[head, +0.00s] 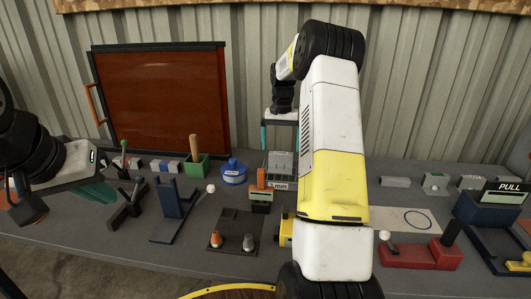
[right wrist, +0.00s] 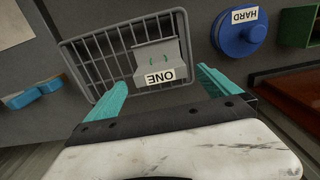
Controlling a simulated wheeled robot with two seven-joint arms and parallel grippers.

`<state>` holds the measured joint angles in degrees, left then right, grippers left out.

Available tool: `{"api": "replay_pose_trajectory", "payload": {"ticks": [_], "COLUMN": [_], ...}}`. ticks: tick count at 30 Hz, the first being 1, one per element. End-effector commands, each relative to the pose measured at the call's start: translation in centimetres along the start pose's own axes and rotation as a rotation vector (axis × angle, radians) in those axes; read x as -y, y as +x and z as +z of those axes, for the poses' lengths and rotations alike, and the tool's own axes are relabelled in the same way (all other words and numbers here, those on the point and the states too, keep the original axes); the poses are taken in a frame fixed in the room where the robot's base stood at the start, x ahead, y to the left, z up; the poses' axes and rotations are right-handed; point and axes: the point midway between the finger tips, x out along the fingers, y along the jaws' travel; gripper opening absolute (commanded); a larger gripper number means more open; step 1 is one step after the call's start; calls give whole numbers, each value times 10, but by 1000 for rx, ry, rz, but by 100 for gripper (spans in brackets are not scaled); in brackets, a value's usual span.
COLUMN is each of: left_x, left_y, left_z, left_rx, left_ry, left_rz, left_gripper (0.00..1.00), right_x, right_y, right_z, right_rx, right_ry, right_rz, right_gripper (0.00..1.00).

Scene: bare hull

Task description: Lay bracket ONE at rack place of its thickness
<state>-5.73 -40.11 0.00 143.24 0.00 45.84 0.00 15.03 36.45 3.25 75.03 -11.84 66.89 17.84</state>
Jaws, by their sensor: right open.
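Bracket ONE (right wrist: 158,62), a grey bent piece with a white ONE label, lies in a wire basket (right wrist: 85,50) in the right wrist view. In the head view the grey bracket (head: 280,162) shows below my right gripper (head: 280,138). That gripper is open and empty, its two teal fingers apart above the basket, and the bracket lies beyond the fingertips. My left gripper (head: 95,192) is at the left of the head view, its teal fingers over the table; I cannot tell whether it is open. I cannot tell which thing is the rack.
A blue HARD tub (head: 233,172) and a green box (head: 196,166) stand left of the basket. A stack with an orange piece (head: 262,183) stands in front of it. A blue PULL box (head: 489,210) and a red block (head: 408,256) are at right. My right arm hides the table's middle.

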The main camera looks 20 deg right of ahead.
Motion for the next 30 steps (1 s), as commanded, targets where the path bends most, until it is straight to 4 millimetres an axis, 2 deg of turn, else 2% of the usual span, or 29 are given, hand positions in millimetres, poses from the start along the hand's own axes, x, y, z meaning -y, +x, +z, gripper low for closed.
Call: {"api": "replay_pose_trajectory", "payload": {"ticks": [1,6,11,14,16,20,24,30], "left_x": [0,0,0,0,0,0,0,0], "left_y": [0,0,0,0,0,0,0,0], "left_z": [0,0,0,0,0,0,0,0], "left_rx": [0,0,0,0,0,0,0,0], "left_ry": [0,0,0,0,0,0,0,0], "left_rz": [0,0,0,0,0,0,0,0], "left_gripper": [0,0,0,0,0,0,0,0], "right_x": [0,0,0,3,7,18,26,29], "right_y": [-12,-41,-56,-69,-84,-122,-156,-182], "right_z": [-1,-1,0,7,19,60,118,205], "right_rx": [-3,-2,0,-13,-33,-93,-168,-273], "right_ry": [0,0,-1,-13,-35,-101,-180,-287], "right_rz": [0,1,1,-6,-17,-50,-93,-157], "right_gripper": [100,100,100,100,100,100,100,100]}}
